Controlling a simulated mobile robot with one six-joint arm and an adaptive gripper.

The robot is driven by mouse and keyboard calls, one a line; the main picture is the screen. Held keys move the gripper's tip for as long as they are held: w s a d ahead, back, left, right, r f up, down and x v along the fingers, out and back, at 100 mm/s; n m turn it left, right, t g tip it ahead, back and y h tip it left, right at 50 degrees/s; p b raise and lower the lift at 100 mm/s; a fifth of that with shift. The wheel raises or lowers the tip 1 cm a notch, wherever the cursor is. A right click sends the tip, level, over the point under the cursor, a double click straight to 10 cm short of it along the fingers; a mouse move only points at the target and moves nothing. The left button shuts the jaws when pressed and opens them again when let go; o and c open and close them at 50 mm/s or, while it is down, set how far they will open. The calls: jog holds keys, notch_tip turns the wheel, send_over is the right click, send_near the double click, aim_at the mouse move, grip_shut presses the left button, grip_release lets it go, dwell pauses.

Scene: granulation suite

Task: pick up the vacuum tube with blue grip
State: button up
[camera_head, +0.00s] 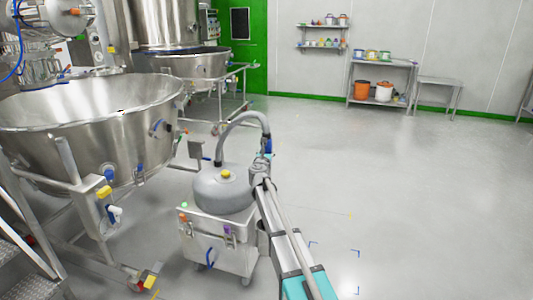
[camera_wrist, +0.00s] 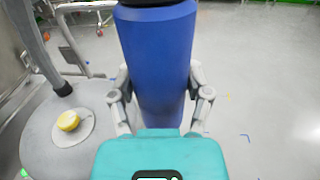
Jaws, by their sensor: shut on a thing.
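The blue grip of the vacuum tube (camera_wrist: 157,55) stands large in the wrist view, between the two fingers of my gripper (camera_wrist: 160,98). The gripper is shut on the grip from both sides. The grip's lower end is hidden behind the teal gripper body. In the head view the grey vacuum tube (camera_head: 236,121) arches up from the vacuum unit's domed lid (camera_head: 222,190) and bends down at the right. There a small part of the blue grip (camera_head: 268,146) shows at the end of my arm; my gripper's fingers are not clear in this view.
The vacuum unit's white wheeled base (camera_head: 212,240) stands left of my arm. A large steel bowl (camera_head: 90,115) on a frame fills the left side. Shelves (camera_head: 381,85) and a small table (camera_head: 438,82) stand at the far wall. The floor at the right is clear.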

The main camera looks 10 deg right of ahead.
jog(key=shift+r+p, duration=0.9)
jog(key=shift+r, duration=0.4)
jog(key=shift+r+p, duration=0.5)
jog(key=shift+p, duration=0.1)
jog(key=shift+s, duration=0.1)
dwell(0.3)
